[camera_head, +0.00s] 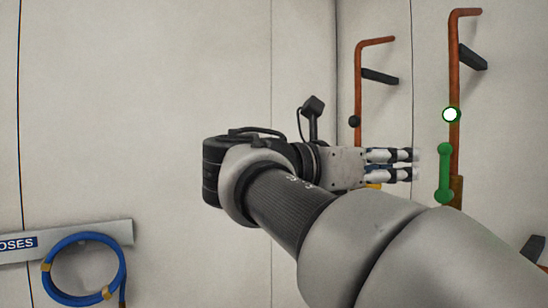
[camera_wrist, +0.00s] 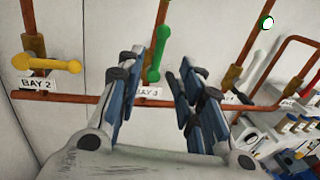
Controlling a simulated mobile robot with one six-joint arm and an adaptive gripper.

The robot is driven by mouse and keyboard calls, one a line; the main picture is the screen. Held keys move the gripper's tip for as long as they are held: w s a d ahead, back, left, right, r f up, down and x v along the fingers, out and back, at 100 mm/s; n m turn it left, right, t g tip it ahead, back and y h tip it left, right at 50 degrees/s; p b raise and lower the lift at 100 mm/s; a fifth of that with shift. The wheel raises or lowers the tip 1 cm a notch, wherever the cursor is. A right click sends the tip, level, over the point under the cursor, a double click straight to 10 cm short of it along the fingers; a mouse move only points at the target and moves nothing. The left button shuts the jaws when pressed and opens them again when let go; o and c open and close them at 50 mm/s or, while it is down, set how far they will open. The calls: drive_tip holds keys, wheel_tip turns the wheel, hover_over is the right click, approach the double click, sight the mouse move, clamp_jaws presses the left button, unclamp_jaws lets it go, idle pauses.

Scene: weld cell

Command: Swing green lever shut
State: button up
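The green lever (camera_head: 445,173) stands upright on the copper pipe (camera_head: 454,80) at the right of the head view, roughly in line with the pipe. In the wrist view the green lever (camera_wrist: 158,55) shows beyond my fingers, above the BAY 3 label (camera_wrist: 149,92). My gripper (camera_head: 414,164) points right towards the lever and is left of it in the head view. In the wrist view my gripper (camera_wrist: 166,72) has its two fingers spread with nothing between them. I see no clear contact with the lever.
A yellow lever (camera_wrist: 45,64) sticks out sideways at BAY 2. A horizontal copper pipe (camera_wrist: 80,102) runs below the levers. Another copper pipe (camera_head: 359,80) with a dark bracket is behind my gripper. A blue hose (camera_head: 83,238) hangs lower left. Tools lie on the right.

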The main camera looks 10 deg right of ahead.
sight(442, 161)
drive_tip(key=d, duration=0.4)
drive_tip(key=w+d, duration=0.1)
drive_tip(key=d, duration=0.3)
drive_tip(key=w+d+p, duration=0.1)
drive_tip(key=d, duration=0.3)
drive_tip(key=shift+w, duration=0.15)
drive_tip(key=shift+c, duration=0.6)
clamp_jaws()
